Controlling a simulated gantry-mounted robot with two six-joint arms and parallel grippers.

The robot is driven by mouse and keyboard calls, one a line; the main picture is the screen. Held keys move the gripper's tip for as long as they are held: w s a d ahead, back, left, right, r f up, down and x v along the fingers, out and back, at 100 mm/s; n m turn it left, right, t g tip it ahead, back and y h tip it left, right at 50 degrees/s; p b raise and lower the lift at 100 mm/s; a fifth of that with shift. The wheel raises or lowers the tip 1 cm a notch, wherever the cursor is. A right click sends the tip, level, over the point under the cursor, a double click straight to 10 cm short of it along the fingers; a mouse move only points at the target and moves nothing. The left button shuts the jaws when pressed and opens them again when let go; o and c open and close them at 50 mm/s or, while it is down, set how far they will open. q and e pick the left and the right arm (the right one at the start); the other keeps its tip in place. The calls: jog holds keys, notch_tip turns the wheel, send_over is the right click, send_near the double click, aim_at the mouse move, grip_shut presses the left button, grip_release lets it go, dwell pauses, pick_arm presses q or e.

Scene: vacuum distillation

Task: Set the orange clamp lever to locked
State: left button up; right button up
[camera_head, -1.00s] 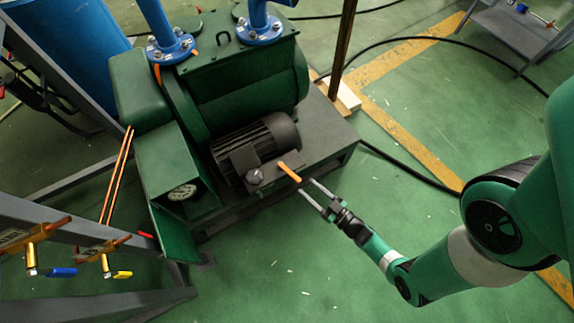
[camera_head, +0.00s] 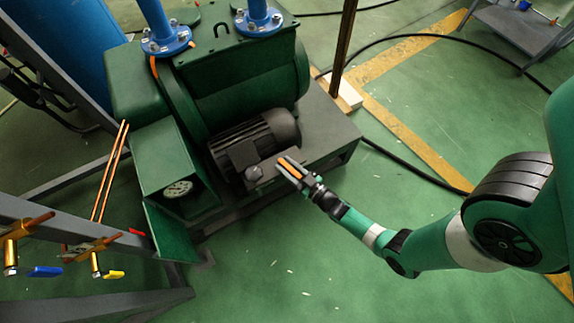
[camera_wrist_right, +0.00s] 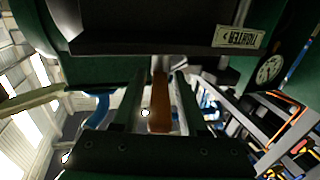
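The orange clamp lever (camera_head: 289,167) sticks out from the front of the pump unit, beside the black motor. My right gripper (camera_head: 291,170) reaches it from the lower right, with one finger on each side of the lever. In the right wrist view the lever (camera_wrist_right: 160,103) stands between the two dark fingers (camera_wrist_right: 159,98), with narrow gaps showing beside it. The gripper looks open around the lever, not shut on it. The lever's pivot end is partly hidden under the motor box. My left gripper is not in view.
The black motor (camera_head: 262,138) and green pump body (camera_head: 245,85) stand just behind the lever. A pressure gauge (camera_head: 178,189) is to the left. A grey frame with blue-handled (camera_head: 45,271) and yellow-handled valves (camera_head: 114,275) is at lower left.

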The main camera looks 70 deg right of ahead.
grip_shut()
dwell(1.2)
